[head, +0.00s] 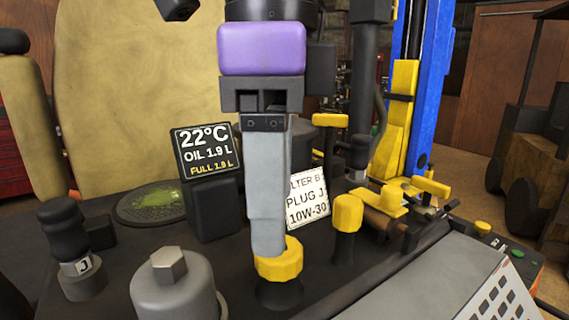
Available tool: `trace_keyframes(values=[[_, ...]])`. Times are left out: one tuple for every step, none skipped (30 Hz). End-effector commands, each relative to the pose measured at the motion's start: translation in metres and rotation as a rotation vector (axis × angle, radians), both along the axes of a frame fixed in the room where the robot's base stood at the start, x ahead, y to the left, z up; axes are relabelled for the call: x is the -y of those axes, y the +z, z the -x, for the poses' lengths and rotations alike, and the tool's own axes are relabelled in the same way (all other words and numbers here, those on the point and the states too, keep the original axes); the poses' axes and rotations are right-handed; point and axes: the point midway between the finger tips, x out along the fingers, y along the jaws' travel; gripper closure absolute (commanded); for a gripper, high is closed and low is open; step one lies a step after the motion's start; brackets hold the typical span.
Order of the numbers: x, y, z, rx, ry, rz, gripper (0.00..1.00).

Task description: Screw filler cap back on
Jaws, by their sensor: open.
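My gripper (268,248) points straight down in the middle of the head view. Its pale grey finger reaches a yellow ribbed cap (279,266), which looks like the filler cap. The cap sits on a dark round neck (279,294) and appears level. The finger covers the cap's upper left part. I see one finger clearly; the other is hidden behind or in line with it. The jaws are open, and I cannot tell whether the finger touches the cap.
A grey cylinder with a hex top (175,288) stands front left. A display (206,150) and a white sign (308,200) stand behind. A yellow-topped knob (347,214) and a grey sloped panel (430,288) are right.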

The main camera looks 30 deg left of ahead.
Motion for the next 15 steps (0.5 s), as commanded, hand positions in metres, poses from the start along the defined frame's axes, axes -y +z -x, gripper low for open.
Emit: trace_keyframes(values=[[0.001, -0.008, 0.000, -0.002, 0.001, 0.002, 0.34], [0.001, -0.013, 0.000, -0.004, 0.003, 0.001, 0.34], [0.000, -0.018, 0.000, -0.004, 0.003, 0.001, 0.34], [0.000, -0.023, 0.000, -0.003, 0.002, 0.001, 0.34], [0.001, -0.027, 0.000, -0.003, 0.002, 0.001, 0.34], [0.001, -0.033, 0.001, -0.003, 0.002, 0.001, 0.34], [0.001, -0.037, 0.001, -0.003, 0.002, 0.001, 0.34], [0.000, -0.040, 0.001, -0.003, 0.002, 0.001, 0.34], [0.000, -0.045, 0.000, -0.003, 0.002, 0.001, 0.34], [0.000, -0.047, 0.000, -0.003, 0.002, 0.001, 0.34], [0.001, -0.050, 0.000, -0.002, 0.002, 0.001, 0.34], [0.001, -0.053, 0.000, -0.001, 0.002, 0.002, 0.34], [0.000, -0.054, 0.000, -0.001, 0.001, 0.000, 0.34], [0.000, -0.056, 0.000, -0.001, 0.001, 0.000, 0.34], [0.000, -0.057, 0.000, -0.001, 0.001, -0.001, 0.34]])
